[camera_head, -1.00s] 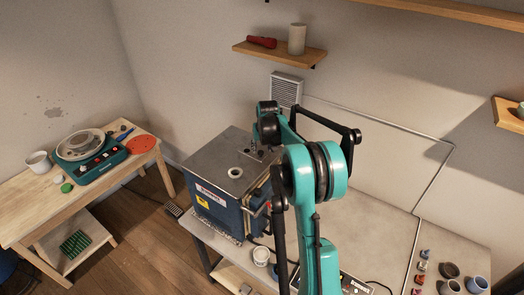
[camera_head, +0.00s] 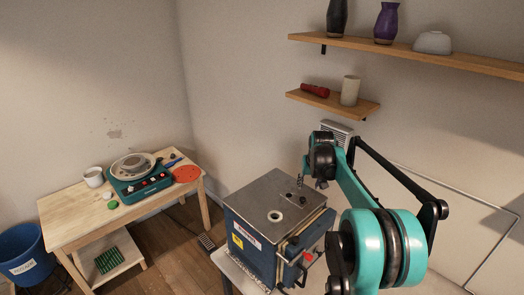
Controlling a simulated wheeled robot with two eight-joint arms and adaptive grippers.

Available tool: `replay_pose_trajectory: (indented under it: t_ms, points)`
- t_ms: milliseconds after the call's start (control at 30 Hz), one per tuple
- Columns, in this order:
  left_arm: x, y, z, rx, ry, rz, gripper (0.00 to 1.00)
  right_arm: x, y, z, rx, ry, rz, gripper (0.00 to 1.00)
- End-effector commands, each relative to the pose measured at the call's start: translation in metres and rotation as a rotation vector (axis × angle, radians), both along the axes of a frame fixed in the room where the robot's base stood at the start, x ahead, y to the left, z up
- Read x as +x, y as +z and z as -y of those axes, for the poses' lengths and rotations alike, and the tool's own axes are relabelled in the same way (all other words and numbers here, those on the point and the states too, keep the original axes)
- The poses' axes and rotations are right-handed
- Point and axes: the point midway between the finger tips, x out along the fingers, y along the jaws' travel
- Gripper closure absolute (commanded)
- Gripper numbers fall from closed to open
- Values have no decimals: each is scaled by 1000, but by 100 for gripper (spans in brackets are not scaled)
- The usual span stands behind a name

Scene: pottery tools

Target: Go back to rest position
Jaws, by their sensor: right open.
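My right arm rises from the lower right of the head view, and its teal and black links bend down toward the kiln. My right gripper (camera_head: 312,184) is small and partly hidden by my own wrist; it is open, with nothing seen in it. It appears over the back right part of the lid of the blue kiln (camera_head: 252,237). Whether it touches the lid cannot be told. My left gripper is not in view.
A wooden table (camera_head: 70,222) at left holds a pottery wheel (camera_head: 137,183), a white mug (camera_head: 94,177) and an orange disc (camera_head: 187,174). A blue bin (camera_head: 24,255) stands lower left. Wall shelves (camera_head: 420,54) (camera_head: 333,101) hold vases and a cup. Floor shows between table and kiln.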

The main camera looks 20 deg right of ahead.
Motion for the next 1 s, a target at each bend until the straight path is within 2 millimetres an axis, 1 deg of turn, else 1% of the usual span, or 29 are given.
replay_pose_trajectory:
  t_ms: [133,167,233,267,367,400,467,500,567,600,667,700,767,800,867,900,1000]
  points:
    - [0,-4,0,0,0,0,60,-1,-2,-3,-1,3,1,56]
    - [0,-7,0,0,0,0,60,-3,-4,-6,-2,6,3,56]
    - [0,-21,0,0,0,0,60,-10,-11,-20,-4,19,9,56]
    - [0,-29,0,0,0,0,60,-14,-15,-28,-6,28,14,56]
    - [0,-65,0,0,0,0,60,-37,-35,-65,-13,66,33,56]
    - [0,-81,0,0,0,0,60,-49,-45,-81,-16,84,42,56]
    - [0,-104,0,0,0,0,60,-68,-61,-106,-22,111,58,56]
    - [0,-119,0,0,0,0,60,-82,-73,-122,-25,130,68,56]
    - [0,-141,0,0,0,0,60,-103,-91,-144,-30,158,84,56]
    - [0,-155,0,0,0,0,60,-118,-105,-158,-32,175,94,56]
    - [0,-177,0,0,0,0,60,-140,-128,-178,-36,203,110,56]
    - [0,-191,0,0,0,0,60,-155,-144,-191,-37,221,120,56]
    - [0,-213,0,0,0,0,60,-179,-171,-208,-40,249,135,56]
    - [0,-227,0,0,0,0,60,-194,-190,-219,-42,266,147,56]
    - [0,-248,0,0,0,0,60,-217,-219,-234,-43,293,162,56]
    - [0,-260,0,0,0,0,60,-230,-239,-242,-44,309,173,56]
    - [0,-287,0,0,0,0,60,-260,-283,-259,-46,346,194,56]
